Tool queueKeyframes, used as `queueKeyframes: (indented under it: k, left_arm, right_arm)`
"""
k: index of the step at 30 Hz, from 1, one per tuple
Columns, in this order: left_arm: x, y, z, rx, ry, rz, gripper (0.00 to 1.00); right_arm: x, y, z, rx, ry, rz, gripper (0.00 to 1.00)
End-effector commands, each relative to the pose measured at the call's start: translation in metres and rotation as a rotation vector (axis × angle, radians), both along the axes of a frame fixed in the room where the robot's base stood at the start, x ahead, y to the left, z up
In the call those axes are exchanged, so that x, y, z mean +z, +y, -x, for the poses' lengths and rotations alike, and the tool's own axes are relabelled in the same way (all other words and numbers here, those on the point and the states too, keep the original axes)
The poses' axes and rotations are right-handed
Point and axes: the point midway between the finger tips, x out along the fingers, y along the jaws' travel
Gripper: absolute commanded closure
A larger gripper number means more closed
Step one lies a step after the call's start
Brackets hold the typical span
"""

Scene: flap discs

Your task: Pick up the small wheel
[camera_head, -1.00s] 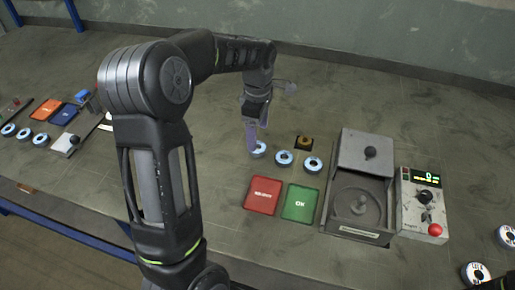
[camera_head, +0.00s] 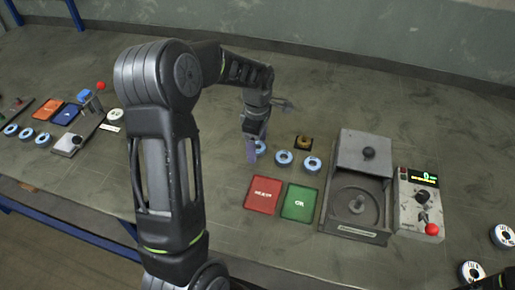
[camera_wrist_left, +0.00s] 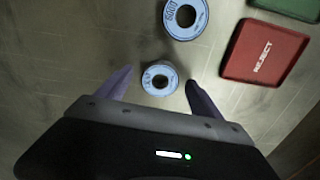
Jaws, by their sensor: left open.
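A row of small blue-rimmed wheels lies on the table in the head view: the left one (camera_head: 261,148) is partly hidden by my left gripper, beside a middle one (camera_head: 284,158) and a right one (camera_head: 312,164). My left gripper (camera_head: 252,154) points down at the left wheel. In the left wrist view, one small wheel (camera_wrist_left: 160,78) lies between the two open fingers of the gripper (camera_wrist_left: 158,80), with space on both sides. A larger-looking wheel (camera_wrist_left: 186,17) lies beyond it. I cannot tell the fingertips' height above the table. My right gripper is not in view.
A red REJECT tray (camera_head: 264,195) and a green OK tray (camera_head: 300,203) lie in front of the wheels. A grey fixture (camera_head: 345,222) and a control box (camera_head: 421,205) stand to the right. More wheels lie at far left and lower right.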

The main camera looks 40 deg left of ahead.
Motion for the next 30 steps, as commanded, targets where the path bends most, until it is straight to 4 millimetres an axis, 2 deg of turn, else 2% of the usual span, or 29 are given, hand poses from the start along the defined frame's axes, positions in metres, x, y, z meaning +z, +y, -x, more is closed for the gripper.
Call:
queueKeyframes:
  k: [2, 5, 27, 30]
  left_arm:
    - [0.0002, 0.0, 0.0, 0.0, 0.0, 0.0, 0.24]
    - [0.0002, 0.0, 0.0, 0.0, 0.0, 0.0, 0.31]
    - [0.0002, 0.0, 0.0, 0.0, 0.0, 0.0, 0.92]
    - [0.0004, 0.0001, -0.0002, 0.0, 0.0, 0.0, 0.93]
  right_arm:
    - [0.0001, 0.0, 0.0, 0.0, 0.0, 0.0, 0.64]
    - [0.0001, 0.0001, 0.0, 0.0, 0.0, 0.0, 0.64]
    - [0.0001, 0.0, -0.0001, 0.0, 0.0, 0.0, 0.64]
    - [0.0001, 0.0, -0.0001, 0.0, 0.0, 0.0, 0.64]
